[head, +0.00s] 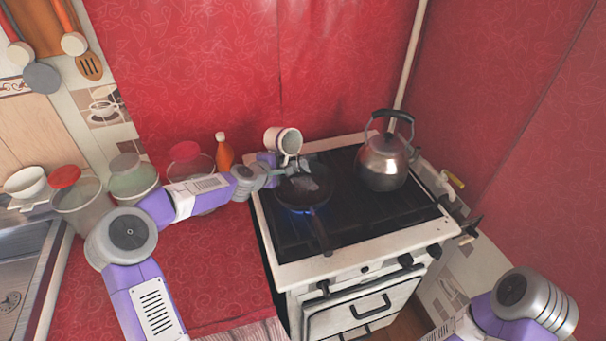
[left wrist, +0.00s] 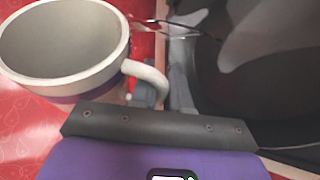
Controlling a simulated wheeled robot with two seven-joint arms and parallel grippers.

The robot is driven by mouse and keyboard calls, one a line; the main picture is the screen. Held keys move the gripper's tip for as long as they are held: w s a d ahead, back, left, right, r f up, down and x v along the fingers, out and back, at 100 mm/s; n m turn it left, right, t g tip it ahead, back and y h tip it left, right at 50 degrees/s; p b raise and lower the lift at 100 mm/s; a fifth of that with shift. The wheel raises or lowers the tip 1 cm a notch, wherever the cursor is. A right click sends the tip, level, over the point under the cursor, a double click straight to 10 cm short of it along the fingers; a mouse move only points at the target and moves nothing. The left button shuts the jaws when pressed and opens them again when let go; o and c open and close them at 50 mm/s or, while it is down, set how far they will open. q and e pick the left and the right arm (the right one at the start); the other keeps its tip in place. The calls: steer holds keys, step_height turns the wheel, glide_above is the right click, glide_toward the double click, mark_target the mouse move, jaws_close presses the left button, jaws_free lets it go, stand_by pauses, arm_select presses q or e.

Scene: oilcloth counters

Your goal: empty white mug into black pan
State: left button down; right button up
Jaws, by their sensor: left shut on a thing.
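The white mug (head: 283,141) is held up over the back left of the stove, at the far edge of the black pan. It is tilted, its mouth turned to the right. My left gripper (head: 284,165) is shut on its handle; the fingertips are hard to make out. In the left wrist view the mug (left wrist: 65,45) shows a pale inside with no contents visible. The black pan (head: 318,207) sits on the front left burner, handle toward the front. A pale grey patch shows in it, also in the left wrist view. My right gripper is out of view.
A blue flame (head: 296,211) burns under the pan. A steel kettle (head: 386,163) stands at the stove's back right. An orange bottle (head: 224,152) and lidded jars (head: 133,178) stand left of the stove. The red counter (head: 222,262) in front is clear.

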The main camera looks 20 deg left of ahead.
arm_select(q)
steer(key=shift+b, duration=0.3)
steer(key=shift+s+d+r+m+t+y+b, duration=0.2)
steer(key=shift+d+r+m+t+y+b, duration=0.1)
steer(key=shift+d+m+t+y+b, duration=0.25)
stand_by(0.7)
steer(key=shift+w+a+r+m+t+b, duration=0.25)
steer(key=shift+a+m+t+b, duration=0.35)
steer(key=shift+b, duration=0.75)
